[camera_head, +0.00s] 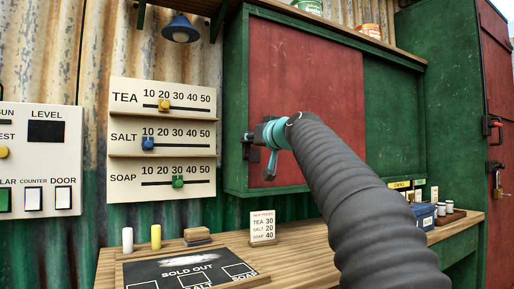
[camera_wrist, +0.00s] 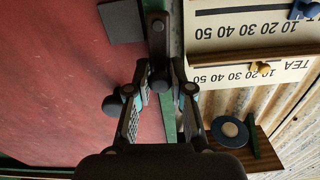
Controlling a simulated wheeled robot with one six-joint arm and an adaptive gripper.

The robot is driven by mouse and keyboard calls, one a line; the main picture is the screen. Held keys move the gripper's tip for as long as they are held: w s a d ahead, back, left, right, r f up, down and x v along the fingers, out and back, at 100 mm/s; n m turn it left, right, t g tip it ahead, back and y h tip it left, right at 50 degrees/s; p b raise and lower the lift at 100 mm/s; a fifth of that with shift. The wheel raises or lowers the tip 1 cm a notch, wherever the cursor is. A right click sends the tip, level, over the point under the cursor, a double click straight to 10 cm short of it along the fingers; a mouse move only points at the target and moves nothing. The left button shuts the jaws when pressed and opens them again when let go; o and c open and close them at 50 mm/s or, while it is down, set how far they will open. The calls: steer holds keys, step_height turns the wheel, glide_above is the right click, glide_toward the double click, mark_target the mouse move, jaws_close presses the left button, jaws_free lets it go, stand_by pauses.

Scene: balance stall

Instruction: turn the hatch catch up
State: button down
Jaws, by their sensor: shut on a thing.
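The hatch is a red panel (camera_head: 300,95) in a green frame, high on the right side of the stall. Its dark catch (camera_head: 259,134) is at the panel's lower left edge, mostly covered by my teal gripper (camera_head: 268,144). In the wrist view, the fingers of my gripper (camera_wrist: 160,80) close on a dark bar of the catch (camera_wrist: 157,35) beside the red panel. That view is turned over, with the price lettering upside down. I cannot tell clearly which way the catch points, because the fingers hide much of it.
A price board (camera_head: 162,140) with coloured sliders hangs left of the hatch, under a blue lamp (camera_head: 180,30). A switch panel (camera_head: 40,160) is at the far left. Below, the wooden counter (camera_head: 310,235) holds a price card (camera_head: 262,227), a slate (camera_head: 190,272) and small weights.

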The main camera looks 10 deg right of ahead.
steer(key=shift+a+n, duration=0.2)
steer(key=shift+n, duration=0.4)
steer(key=c, duration=1)
jaws_free()
steer(key=shift+s, duration=0.15)
steer(key=v, duration=1.1)
steer(key=shift+s+d, duration=0.15)
steer(key=shift+s, duration=0.2)
